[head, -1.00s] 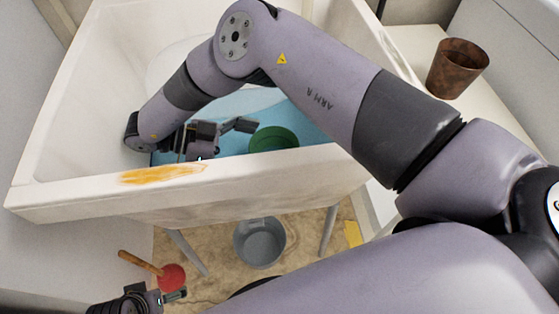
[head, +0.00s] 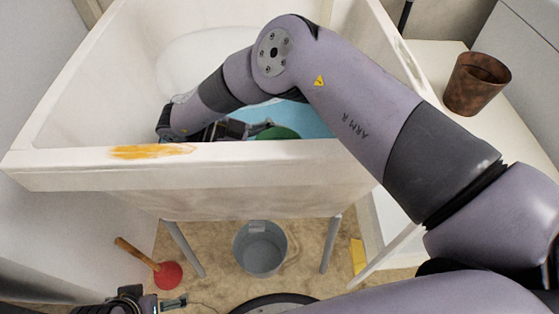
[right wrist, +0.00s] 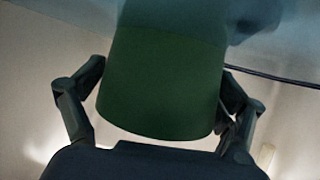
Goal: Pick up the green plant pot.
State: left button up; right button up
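The green plant pot (head: 277,133) is in the white basin, in or by blue water, partly hidden behind the front rim. My right arm reaches down into the basin. My right gripper (head: 235,128) is just left of the pot, partly hidden by the rim. In the right wrist view the green pot (right wrist: 162,85) fills the space between the open fingers of my right gripper (right wrist: 165,75). One finger is on each side; contact is unclear. My left gripper (head: 172,302) is at the lower left edge, below the basin, and its opening is unclear.
The basin's front rim (head: 240,153) stands between the head camera and the pot. A grey bucket (head: 260,247) and a red plunger (head: 168,275) are on the floor below. A brown pot (head: 476,84) stands on the white surface at the right.

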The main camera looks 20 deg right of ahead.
jog(key=c, duration=0.7)
jog(key=shift+r, duration=0.45)
pick_arm(q)
notch_tip(320, 180, down, 21)
jog(key=s+g+p, duration=0.1)
jog(key=s+p, duration=0.2)
jog(key=p, duration=0.6)
pick_arm(e)
notch_tip(320, 180, up, 19)
pick_arm(q)
jog(key=s+a+r+g+p, duration=0.1)
jog(key=s+a+r+p, duration=0.1)
jog(key=s+p, duration=1.2)
jog(key=shift+s+a+r+g+p, duration=0.15)
jog(key=shift+s+a+g+p, duration=0.25)
jog(key=shift+s, duration=0.3)
pick_arm(e)
jog(key=s+d+r+n+t, duration=0.1)
jog(key=d+r+n+t, duration=0.1)
jog(key=r+n+t, duration=0.1)
jog(key=s+d+r+n+t+y, duration=0.1)
jog(key=r+n+t, duration=0.2)
jog(key=n+t, duration=0.2)
jog(key=s+d+r+n+t+y, duration=0.1)
jog(key=s+d+r+n+t, duration=0.1)
jog(key=r+n+t, duration=0.2)
jog(key=shift+d+t, duration=0.3)
jog(key=shift+t, duration=0.4)
